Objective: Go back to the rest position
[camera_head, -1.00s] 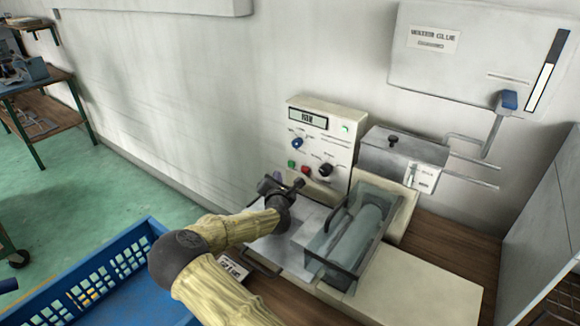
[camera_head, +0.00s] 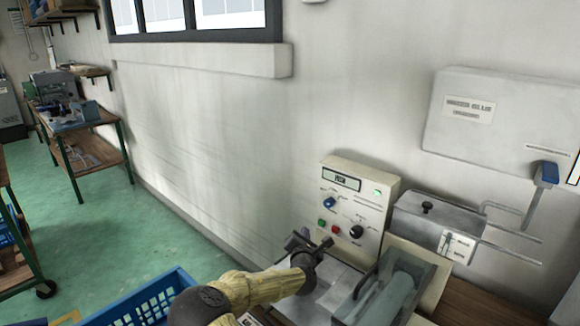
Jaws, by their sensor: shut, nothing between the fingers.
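My gripper (camera_head: 311,242) is in front of the lower left of a cream control panel (camera_head: 362,187), below its buttons. It is shut and holds nothing that I can see. My arm, in a yellowish sleeve, reaches in from the bottom edge. The panel has a small display (camera_head: 341,179), a blue knob (camera_head: 329,202), a black knob (camera_head: 356,232), a green and a red button and a lit green lamp. I cannot tell whether the gripper touches the panel or the machine under it.
A clear-covered roller unit (camera_head: 388,300) and a grey metal box (camera_head: 432,222) stand right of the panel. A white wall box (camera_head: 490,125) with a blue-handled lever (camera_head: 543,174) hangs above. A blue crate (camera_head: 150,300) is at the bottom left. Green floor lies beyond it.

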